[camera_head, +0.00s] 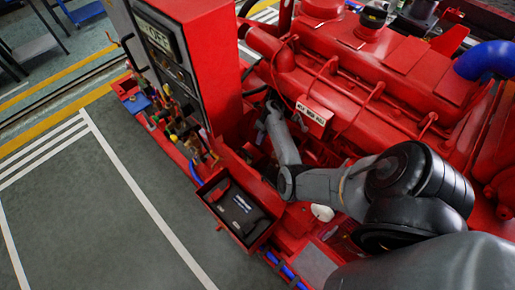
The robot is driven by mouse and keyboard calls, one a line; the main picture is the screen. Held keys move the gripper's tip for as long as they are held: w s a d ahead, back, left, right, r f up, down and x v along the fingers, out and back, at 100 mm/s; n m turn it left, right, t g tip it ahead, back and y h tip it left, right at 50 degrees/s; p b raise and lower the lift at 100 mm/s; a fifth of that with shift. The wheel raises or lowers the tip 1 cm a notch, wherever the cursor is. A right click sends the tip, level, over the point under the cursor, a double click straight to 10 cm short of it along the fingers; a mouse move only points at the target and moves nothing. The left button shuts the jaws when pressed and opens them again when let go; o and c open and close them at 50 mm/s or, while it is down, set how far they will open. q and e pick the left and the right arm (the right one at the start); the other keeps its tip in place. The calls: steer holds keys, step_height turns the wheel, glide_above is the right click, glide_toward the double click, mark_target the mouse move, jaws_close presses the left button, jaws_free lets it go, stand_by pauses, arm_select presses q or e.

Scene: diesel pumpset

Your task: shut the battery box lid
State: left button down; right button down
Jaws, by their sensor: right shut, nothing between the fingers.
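The battery box (211,208) is a red open-topped box at the lower middle of the head view. A black battery (238,208) with a small pale label lies inside it and shows from above, so the box is open. A red panel (252,178) runs along the box's far right edge and looks like the raised lid; its outline merges with the red parts behind. My right arm comes in from the lower right, and its gripper (267,108) is shut and empty beyond the box, among the engine's red parts. Its fingertips are hard to make out. My left gripper is not in view.
A tall red control cabinet (208,55) stands above the box. The red engine (350,75) fills the right side, with a labelled red block (313,115) near the gripper. Floor at left (90,210) is clear.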

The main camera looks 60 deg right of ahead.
steer(key=w+a+f+b, duration=0.2)
steer(key=a+f, duration=0.5)
steer(key=f, duration=0.1)
steer(key=shift+w+a, duration=0.2)
steer(key=shift+w, duration=0.15)
